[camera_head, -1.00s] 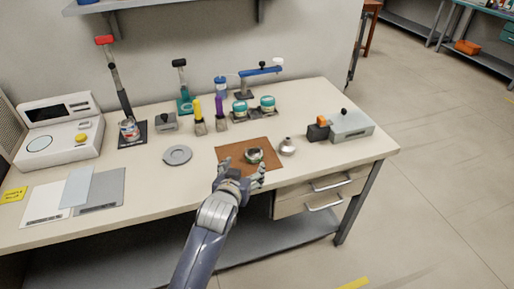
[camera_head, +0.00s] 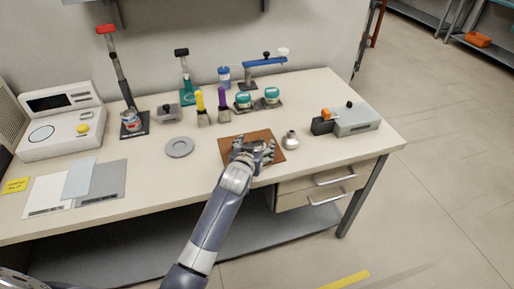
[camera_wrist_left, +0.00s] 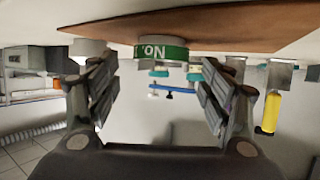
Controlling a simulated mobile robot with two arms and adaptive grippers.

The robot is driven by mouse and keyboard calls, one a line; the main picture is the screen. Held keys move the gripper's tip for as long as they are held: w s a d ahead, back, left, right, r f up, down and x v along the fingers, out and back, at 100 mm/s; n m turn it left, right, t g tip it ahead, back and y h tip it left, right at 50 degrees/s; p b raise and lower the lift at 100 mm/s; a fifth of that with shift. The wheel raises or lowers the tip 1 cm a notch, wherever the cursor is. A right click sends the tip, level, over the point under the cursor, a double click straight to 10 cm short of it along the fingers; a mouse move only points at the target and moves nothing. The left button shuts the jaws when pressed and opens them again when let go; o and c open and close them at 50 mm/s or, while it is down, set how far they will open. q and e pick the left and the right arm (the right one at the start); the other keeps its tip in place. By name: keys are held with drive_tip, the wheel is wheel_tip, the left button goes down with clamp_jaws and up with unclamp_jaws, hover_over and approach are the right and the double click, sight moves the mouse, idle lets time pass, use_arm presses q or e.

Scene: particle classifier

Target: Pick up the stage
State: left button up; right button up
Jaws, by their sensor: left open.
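A small round piece with a green and white lettered band, seemingly the stage (camera_wrist_left: 172,50), is on the brown mat (camera_head: 284,138). The left wrist view is upside down, with the mat at the top. My left gripper (camera_head: 254,150) is over the mat in the head view and hides the piece there. In the left wrist view, my left gripper's open fingers (camera_wrist_left: 160,68) are on either side of the piece, with gaps beside it. It is not held. My right gripper is not in view.
A small silver flask (camera_head: 290,141) stands just right of the mat. A grey disc (camera_head: 179,147) lies to the left. Yellow and purple-handled tools (camera_head: 223,107) and teal-lidded jars (camera_head: 243,100) stand behind.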

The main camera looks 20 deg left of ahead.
use_arm(q)
drive_tip(key=shift+w+f, duration=0.2)
drive_tip(key=shift+w, duration=0.4)
drive_tip(key=shift+w+a+f, duration=0.1)
drive_tip(key=shift+w+f, duration=0.1)
drive_tip(key=shift+w, duration=0.1)
drive_tip(key=c, duration=1.2)
drive_tip(key=shift+r, duration=0.1)
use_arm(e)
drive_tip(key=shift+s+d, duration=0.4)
use_arm(q)
drive_tip(key=shift+r, duration=0.15)
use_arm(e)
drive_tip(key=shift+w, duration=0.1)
